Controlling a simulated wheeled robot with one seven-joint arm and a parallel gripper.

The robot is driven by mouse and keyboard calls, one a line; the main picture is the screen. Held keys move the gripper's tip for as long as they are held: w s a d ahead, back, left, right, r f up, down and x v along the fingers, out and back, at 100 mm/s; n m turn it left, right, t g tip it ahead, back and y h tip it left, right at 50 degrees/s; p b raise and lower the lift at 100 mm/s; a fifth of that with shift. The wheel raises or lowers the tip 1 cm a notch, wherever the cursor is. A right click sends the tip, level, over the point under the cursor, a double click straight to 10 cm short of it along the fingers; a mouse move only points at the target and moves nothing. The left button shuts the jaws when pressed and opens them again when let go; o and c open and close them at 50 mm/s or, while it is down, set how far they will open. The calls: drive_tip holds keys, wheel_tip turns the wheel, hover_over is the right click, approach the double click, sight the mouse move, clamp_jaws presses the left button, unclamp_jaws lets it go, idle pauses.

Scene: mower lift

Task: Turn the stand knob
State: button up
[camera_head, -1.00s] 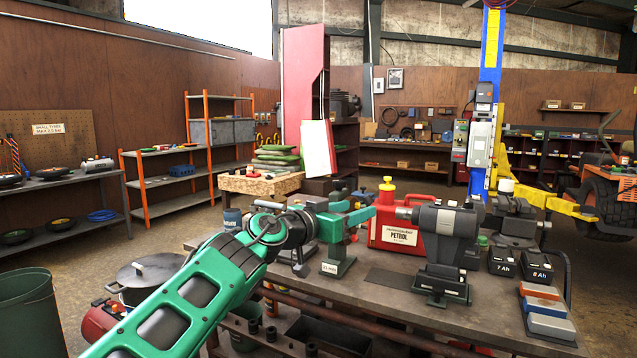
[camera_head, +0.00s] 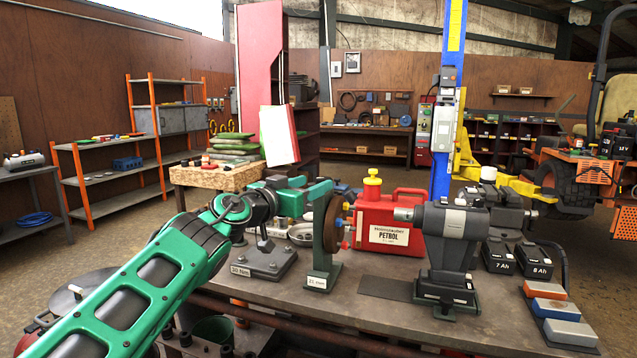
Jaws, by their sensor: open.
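A green stand (camera_head: 320,268) with a small white label stands upright on the workbench. I cannot tell for certain which of these parts is the stand knob. My green arm reaches in from the lower left. My gripper (camera_head: 318,186) is open at the top of the stand, in front of or beside it. Its fingertips are partly lost against the green stand, and I cannot tell whether they touch it.
The workbench (camera_head: 375,313) also carries a labelled metal stand (camera_head: 264,260) at left, a red petrol can (camera_head: 388,222) behind, and a grey machine (camera_head: 450,240) at right. Batteries (camera_head: 499,257) and coloured blocks (camera_head: 558,315) lie at the right end. A dark mat lies before the machine.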

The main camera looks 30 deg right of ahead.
sight(320, 181)
drive_tip(key=shift+x, duration=3)
drive_tip(key=shift+s, duration=0.1)
